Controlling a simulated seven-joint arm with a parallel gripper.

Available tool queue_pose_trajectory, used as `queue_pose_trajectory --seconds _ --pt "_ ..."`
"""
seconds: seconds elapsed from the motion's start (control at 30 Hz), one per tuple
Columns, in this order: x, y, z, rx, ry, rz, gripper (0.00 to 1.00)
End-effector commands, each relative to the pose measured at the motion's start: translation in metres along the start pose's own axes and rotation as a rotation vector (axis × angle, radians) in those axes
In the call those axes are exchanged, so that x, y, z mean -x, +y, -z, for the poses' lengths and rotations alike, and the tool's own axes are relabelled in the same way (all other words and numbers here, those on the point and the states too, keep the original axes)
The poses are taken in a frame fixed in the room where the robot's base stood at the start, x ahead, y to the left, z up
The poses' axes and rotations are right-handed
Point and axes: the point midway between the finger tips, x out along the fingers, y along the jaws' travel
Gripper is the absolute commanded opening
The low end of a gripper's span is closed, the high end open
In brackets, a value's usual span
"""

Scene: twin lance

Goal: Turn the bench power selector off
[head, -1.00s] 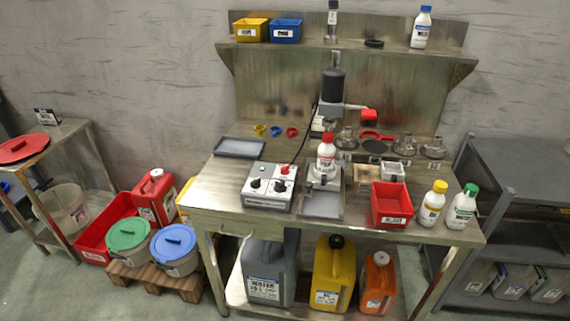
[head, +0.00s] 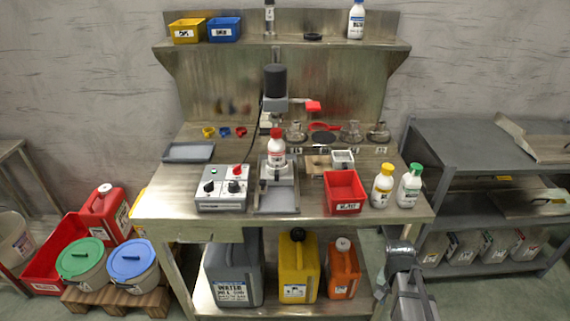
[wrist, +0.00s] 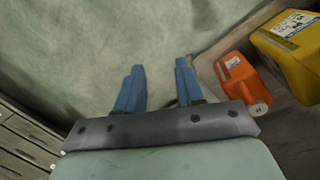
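A pale grey control box (head: 221,203) sits on the bench, left of centre, in the head view. Two black knobs, left (head: 208,187) and right (head: 233,187), and a red control (head: 238,170) are on its top panel. Which one is the power selector, and its setting, is too small to read. My gripper (wrist: 158,78) shows in the wrist view with its two blue fingers apart and nothing between them. It points at the floor, away from the box. Part of my arm shows at the lower right of the head view, below the bench's front edge.
A stand with a red-capped bottle (head: 276,150) is just right of the box. A red bin (head: 345,190) and two bottles, yellow-capped (head: 382,187) and green-capped (head: 409,187), stand farther right. Orange (wrist: 240,80) and yellow (wrist: 290,48) jugs are near my gripper.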

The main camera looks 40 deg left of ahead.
Motion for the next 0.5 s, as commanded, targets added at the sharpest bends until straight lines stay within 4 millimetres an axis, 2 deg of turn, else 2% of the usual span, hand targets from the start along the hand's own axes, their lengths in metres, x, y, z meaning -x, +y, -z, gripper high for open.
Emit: queue_pose_trajectory --seconds 0.03,0.2,0.5 --pt "0.019 -0.014 0.005 0.007 0.023 0.003 0.37" --pt "0.077 -0.055 0.012 0.015 0.089 0.013 0.37" --pt "0.185 -0.127 0.004 0.028 0.199 0.05 0.37"
